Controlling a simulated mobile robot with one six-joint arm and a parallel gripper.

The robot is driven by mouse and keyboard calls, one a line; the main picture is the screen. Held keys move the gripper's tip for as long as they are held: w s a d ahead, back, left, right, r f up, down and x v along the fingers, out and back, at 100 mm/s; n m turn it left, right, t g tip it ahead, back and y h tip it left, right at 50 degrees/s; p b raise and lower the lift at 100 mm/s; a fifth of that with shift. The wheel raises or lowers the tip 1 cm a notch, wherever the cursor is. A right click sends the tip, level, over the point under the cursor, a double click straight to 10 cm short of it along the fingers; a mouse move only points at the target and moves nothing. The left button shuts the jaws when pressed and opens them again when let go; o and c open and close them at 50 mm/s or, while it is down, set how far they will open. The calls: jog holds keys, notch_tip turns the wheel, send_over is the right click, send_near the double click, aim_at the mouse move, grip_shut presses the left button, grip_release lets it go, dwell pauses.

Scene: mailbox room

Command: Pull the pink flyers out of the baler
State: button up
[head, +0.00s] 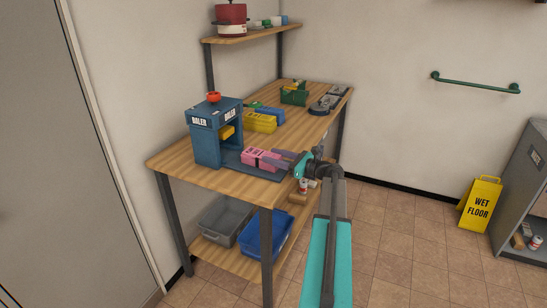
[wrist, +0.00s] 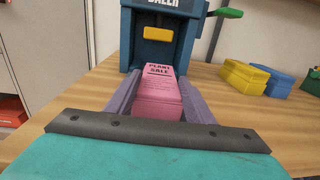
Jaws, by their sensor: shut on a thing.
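The blue baler (head: 206,150) stands on the wooden table, with a red knob on top and a yellow block in its opening. It also shows in the wrist view (wrist: 128,45). The pink flyers (head: 262,157) are a stack lying low over the baler's dark front tray (head: 231,161), in front of the opening. In the wrist view the flyers (wrist: 158,90) read "PLANT SALE". My gripper (wrist: 160,84) is shut on them, one grey-purple finger along each side. In the head view my gripper (head: 281,160) reaches in from the right. I cannot tell whether the flyers touch the tray.
Yellow (head: 260,122) and blue (head: 271,114) bundles lie behind the baler on the table (head: 172,164). A green crate (head: 294,97) stands further back. Grey (head: 225,222) and blue (head: 266,238) bins sit on the lower shelf. A wet floor sign (head: 481,204) stands right; floor between is clear.

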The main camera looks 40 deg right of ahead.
jog(key=shift+w+a, duration=0.1)
jog(key=shift+a, duration=0.05)
jog(key=o, duration=1.5)
jog(key=shift+c, duration=0.2)
jog(key=b+v, duration=0.1)
jog(key=v, duration=1.2)
jog(key=shift+s+b, duration=0.35)
jog(key=shift+s, duration=0.1)
